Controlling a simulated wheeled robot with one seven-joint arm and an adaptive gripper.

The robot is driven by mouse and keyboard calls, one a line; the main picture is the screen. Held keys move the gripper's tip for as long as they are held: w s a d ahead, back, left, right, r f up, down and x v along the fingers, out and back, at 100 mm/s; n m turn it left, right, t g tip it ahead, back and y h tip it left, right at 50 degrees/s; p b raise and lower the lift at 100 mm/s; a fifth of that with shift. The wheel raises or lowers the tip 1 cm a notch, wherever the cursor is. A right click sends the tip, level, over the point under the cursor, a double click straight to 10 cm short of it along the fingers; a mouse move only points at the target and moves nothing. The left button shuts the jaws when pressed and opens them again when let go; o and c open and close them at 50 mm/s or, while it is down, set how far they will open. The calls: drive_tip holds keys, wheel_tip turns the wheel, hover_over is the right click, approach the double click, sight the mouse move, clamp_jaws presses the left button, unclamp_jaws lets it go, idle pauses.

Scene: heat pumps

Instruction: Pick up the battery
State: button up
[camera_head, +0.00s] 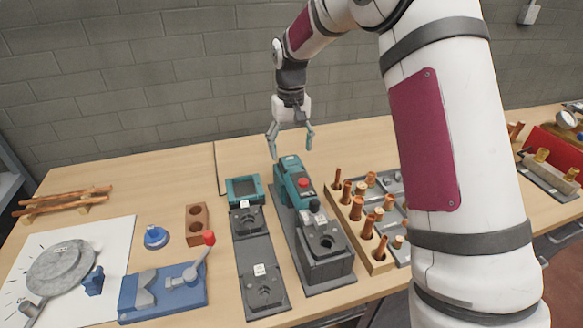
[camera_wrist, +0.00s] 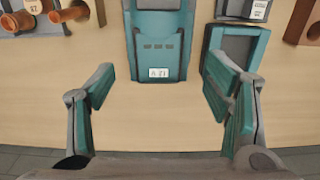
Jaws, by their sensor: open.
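A teal and dark grey machine (camera_head: 297,185) with a red button stands on a long dark base in the middle of the bench. Its teal end block, with a small white label, shows in the wrist view (camera_wrist: 158,42). Left of it in the head view is a small teal-framed dark box (camera_head: 243,189); it shows at the right in the wrist view (camera_wrist: 236,45). I cannot tell for certain which of these teal parts is the battery. My gripper (camera_head: 290,143) is open and empty, pointing down above the back end of the machine, apart from it.
Copper fittings in a wooden rack (camera_head: 375,255) stand right of the machine. Dark plates (camera_head: 257,262) lie to its left, then a blue tool (camera_head: 165,288) with a red-knobbed lever and a brown block (camera_head: 197,224). A grey brick wall (camera_head: 130,90) closes the back. Bare bench lies behind the machine.

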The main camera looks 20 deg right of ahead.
sight(291, 161)
drive_tip(key=shift+w+d+f+p, duration=0.1)
drive_tip(key=shift+f+p, duration=0.55)
drive_tip(key=shift+f, duration=2.35)
drive_tip(key=c, duration=1.6)
drive_tip(key=shift+r, duration=0.1)
wheel_tip(291, 161, up, 18)
drive_tip(key=shift+f+b, duration=0.1)
drive_tip(key=shift+b, duration=1.1)
